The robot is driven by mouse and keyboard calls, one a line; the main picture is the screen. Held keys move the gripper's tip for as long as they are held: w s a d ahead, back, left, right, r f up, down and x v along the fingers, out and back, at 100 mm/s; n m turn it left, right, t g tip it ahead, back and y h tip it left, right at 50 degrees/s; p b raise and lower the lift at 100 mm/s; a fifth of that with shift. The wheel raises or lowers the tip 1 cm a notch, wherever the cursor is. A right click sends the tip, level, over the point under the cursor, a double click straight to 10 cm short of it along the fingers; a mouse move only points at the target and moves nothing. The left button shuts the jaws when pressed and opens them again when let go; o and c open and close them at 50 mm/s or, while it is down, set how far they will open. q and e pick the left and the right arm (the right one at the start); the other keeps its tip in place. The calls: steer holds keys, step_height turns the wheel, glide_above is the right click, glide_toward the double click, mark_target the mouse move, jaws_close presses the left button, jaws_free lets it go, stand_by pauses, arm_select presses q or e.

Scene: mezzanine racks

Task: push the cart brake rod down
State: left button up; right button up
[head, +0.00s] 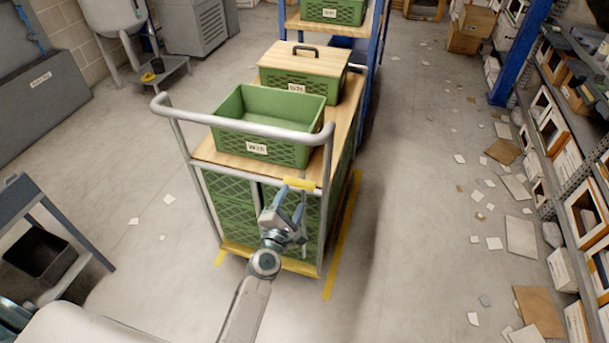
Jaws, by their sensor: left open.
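The cart (182,140) stands ahead of me, with a grey tube handle and a wooden top. At its near right side is the brake rod, with a yellow crossbar (299,183) on top and a thin grey stem below it. My left gripper (289,205) is open, just below and slightly left of the yellow crossbar, in front of the cart's green crate side. Its fingers point up toward the crossbar and partly cover the stem. I cannot tell whether they touch it. My right gripper is not in view.
An open green crate (262,153) and a wood-lidded crate (300,72) sit on the cart. A blue-post rack stands behind it. Shelving with boxes (560,155) lines the right, with scattered papers on the floor. A grey bench (55,225) is at left.

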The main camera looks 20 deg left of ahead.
mark_target(301, 178)
arm_select(q)
steer(key=w, duration=0.3)
steer(key=shift+w+r, duration=0.1)
steer(key=shift+w, duration=0.3)
steer(key=w, duration=0.4)
steer(key=shift+w+d+f, duration=0.1)
steer(key=shift+w+f, duration=0.1)
steer(key=shift+w, duration=0.3)
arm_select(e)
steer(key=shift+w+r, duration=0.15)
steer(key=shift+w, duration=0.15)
